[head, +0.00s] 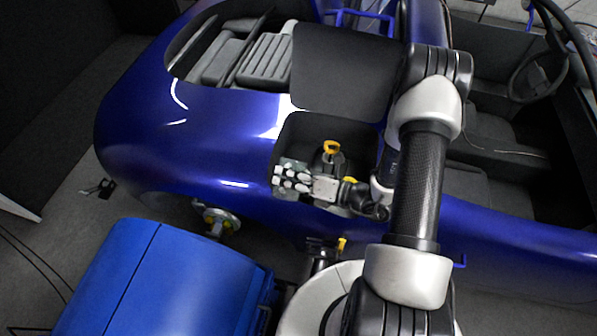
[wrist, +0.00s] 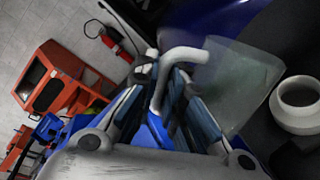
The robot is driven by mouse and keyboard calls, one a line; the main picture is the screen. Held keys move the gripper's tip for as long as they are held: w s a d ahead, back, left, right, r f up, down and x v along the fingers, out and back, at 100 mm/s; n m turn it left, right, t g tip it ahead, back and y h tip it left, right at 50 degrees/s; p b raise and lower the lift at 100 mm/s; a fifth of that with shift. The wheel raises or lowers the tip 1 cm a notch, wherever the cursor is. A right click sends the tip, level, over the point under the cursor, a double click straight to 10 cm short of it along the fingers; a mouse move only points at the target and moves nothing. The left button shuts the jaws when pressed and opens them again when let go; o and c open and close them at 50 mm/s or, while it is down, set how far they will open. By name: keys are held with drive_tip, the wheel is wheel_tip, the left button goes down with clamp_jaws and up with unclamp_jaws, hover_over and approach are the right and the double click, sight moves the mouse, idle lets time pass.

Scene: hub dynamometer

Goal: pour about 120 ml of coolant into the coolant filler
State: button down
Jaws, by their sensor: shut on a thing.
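My gripper (wrist: 172,95) is shut on the white bent handle (wrist: 186,55) of a clear, see-through jug (wrist: 240,82) in the wrist view. The jug extends to the right of the fingers. How much coolant is in it I cannot tell. A pale, round, open neck (wrist: 298,104), which looks like the coolant filler, stands at the right edge of the wrist view, apart from the jug. In the head view my gripper (head: 292,178) is over the open bay in the blue car's side; the jug is hard to make out there.
The blue car body (head: 180,130) surrounds the dark bay (head: 300,130), where a yellow-topped part (head: 331,148) stands close to my gripper. A blue cabinet (head: 160,280) is at lower left. The wrist view shows an orange machine (wrist: 62,85) and a red extinguisher (wrist: 118,42) far off.

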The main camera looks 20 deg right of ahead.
sight(291, 165)
drive_tip(key=shift+w+d+m+g+p, duration=0.2)
drive_tip(key=shift+w+d+m+p, duration=0.25)
drive_tip(key=shift+m, duration=0.25)
drive_tip(key=shift+w+d+m+g+p, duration=0.2)
drive_tip(key=shift+w+d+m+p, duration=0.1)
drive_tip(key=shift+w+m, duration=0.35)
idle(1.9)
drive_tip(key=shift+w+d+f+m+y, duration=0.3)
drive_tip(key=shift+w+d+m, duration=0.25)
drive_tip(key=shift+w+m, duration=0.25)
idle(0.7)
drive_tip(key=shift+s, duration=0.1)
drive_tip(key=s, duration=0.1)
drive_tip(key=s+a+n, duration=0.2)
drive_tip(key=shift+s+a+r+n+b, duration=0.25)
drive_tip(key=shift+r+b, duration=0.05)
drive_tip(key=shift+b, duration=0.05)
drive_tip(key=shift+s+n+t, duration=0.1)
drive_tip(key=shift+n+t, duration=0.2)
drive_tip(key=shift+s+a+n+b, duration=0.5)
drive_tip(key=shift+n+b, duration=0.25)
drive_tip(key=shift+n, duration=0.25)
drive_tip(key=shift+s+f+t, duration=0.1)
drive_tip(key=shift+t, duration=0.2)
